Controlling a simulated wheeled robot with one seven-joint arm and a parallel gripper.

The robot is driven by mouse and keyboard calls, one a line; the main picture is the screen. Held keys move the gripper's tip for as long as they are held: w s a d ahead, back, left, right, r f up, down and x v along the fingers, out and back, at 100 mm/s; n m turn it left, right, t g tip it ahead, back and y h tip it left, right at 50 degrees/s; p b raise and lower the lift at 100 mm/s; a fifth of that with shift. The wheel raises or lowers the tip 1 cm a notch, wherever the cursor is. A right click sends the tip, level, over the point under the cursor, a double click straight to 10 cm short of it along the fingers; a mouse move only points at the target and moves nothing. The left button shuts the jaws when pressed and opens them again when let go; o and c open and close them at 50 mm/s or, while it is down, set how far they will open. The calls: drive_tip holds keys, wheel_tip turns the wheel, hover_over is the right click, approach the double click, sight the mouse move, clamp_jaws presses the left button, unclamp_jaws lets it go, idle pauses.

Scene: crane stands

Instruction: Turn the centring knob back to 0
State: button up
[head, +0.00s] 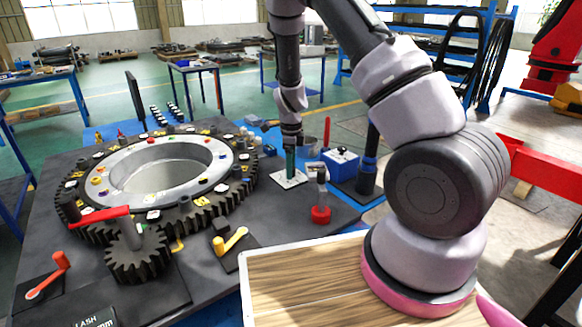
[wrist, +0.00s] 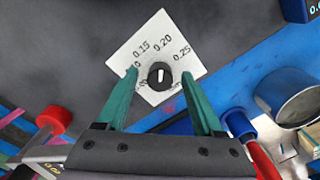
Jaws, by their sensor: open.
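The centring knob (wrist: 160,76) is a small black round knob with a white line, on a white dial plate (wrist: 148,42). The plate reads 0.15, 0.20 and 0.25; other marks are partly covered by my fingers. The white line lies roughly upright in the wrist view, in line with the 0.20 label. My gripper (wrist: 160,80) is open, its teal fingers one on each side of the knob, with gaps visible. In the head view my gripper (head: 290,162) points down over the plate (head: 289,180), and the knob is hidden there.
A red-based post (head: 320,214) stands close on the near right, a blue box (head: 341,160) to the right. A large ring gear (head: 230,190) fills the left of the table. A metal cup (wrist: 288,98) and red cap (wrist: 53,116) flank my gripper in the wrist view.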

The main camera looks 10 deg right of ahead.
clamp_jaws()
idle(0.3)
drive_tip(key=n, duration=0.6)
drive_tip(key=shift+n, duration=0.3)
drive_tip(key=n, duration=0.6)
drive_tip(key=shift+n, duration=0.3)
drive_tip(key=n, duration=1.3)
drive_tip(key=shift+n, duration=0.3)
